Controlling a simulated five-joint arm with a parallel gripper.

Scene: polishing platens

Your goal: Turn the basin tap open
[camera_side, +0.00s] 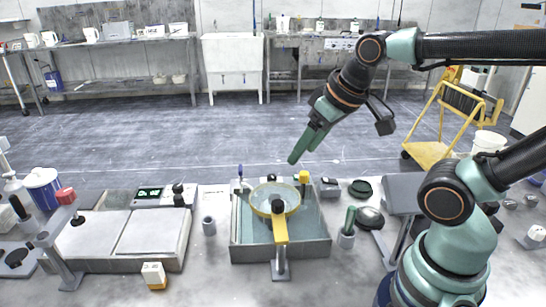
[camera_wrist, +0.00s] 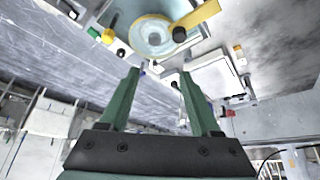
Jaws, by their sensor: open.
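The grey basin (camera_side: 322,240) stands mid-bench in the side view, with a round pan (camera_side: 262,196) and a yellow arm (camera_side: 280,228) over it. A yellow-topped fitting (camera_side: 304,177) stands at its back right rim; it shows in the wrist view (camera_wrist: 108,36). A slim blue-topped fitting (camera_side: 240,172) stands at its back left. I cannot tell for sure which fitting is the tap. My gripper (camera_side: 303,152) has green fingers, open and empty, in the air above and behind the basin, apart from both fittings. The wrist view shows the spread fingers (camera_wrist: 160,73).
Left of the basin is a flat two-plate unit (camera_side: 154,232) with a green display. A grey cup (camera_side: 209,226) stands between them. To the right are a green-handled tool in a holder (camera_side: 347,232) and a dark round part (camera_side: 370,217). The air around the gripper is clear.

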